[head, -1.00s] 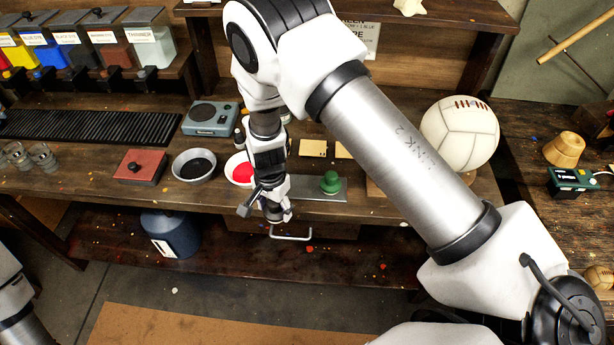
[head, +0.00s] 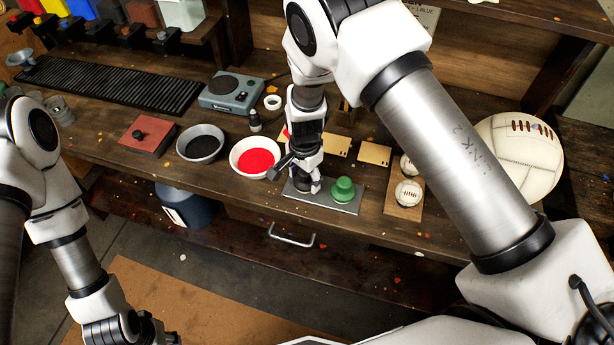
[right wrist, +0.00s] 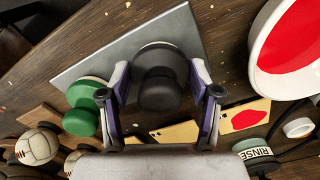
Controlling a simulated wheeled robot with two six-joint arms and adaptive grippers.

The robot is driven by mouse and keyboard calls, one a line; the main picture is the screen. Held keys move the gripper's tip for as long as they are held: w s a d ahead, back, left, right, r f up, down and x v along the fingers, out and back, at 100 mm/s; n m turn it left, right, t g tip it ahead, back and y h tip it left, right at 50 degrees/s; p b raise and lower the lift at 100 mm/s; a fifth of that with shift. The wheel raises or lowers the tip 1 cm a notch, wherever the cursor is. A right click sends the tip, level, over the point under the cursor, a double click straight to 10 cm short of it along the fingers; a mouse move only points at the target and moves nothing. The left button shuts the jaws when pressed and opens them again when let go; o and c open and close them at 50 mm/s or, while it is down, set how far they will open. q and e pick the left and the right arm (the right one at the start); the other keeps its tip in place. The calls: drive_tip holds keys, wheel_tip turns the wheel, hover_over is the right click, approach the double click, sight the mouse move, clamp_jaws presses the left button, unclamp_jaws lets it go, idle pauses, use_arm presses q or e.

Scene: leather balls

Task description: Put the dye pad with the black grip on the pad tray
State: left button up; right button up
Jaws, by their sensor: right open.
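The dye pad with the black grip (right wrist: 160,92) stands on the pad tray (right wrist: 105,62), its pale base against the metal. In the head view the grey tray (head: 347,208) lies near the bench's front edge and my gripper largely hides the black pad. My right gripper (right wrist: 160,84) is open, its fingers on either side of the black grip; it also shows above the tray's left end in the head view (head: 308,184). A green-grip pad (head: 343,189) stands on the tray's right part, close beside a finger in the wrist view. My left gripper (head: 132,332) is at the lower left, fingers unclear.
Small balls on a wooden board (head: 403,207) stand to the right. A large white ball (head: 519,155) is farther right.

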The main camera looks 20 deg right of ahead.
sight(303, 172)
drive_tip(key=o, duration=0.9)
drive_tip(key=shift+w+f, duration=0.1)
drive_tip(key=shift+o, duration=0.5)
drive_tip(key=shift+a, duration=0.15)
wheel_tip(303, 172, up, 11)
drive_tip(key=b, duration=0.3)
drive_tip(key=shift+r, duration=0.7)
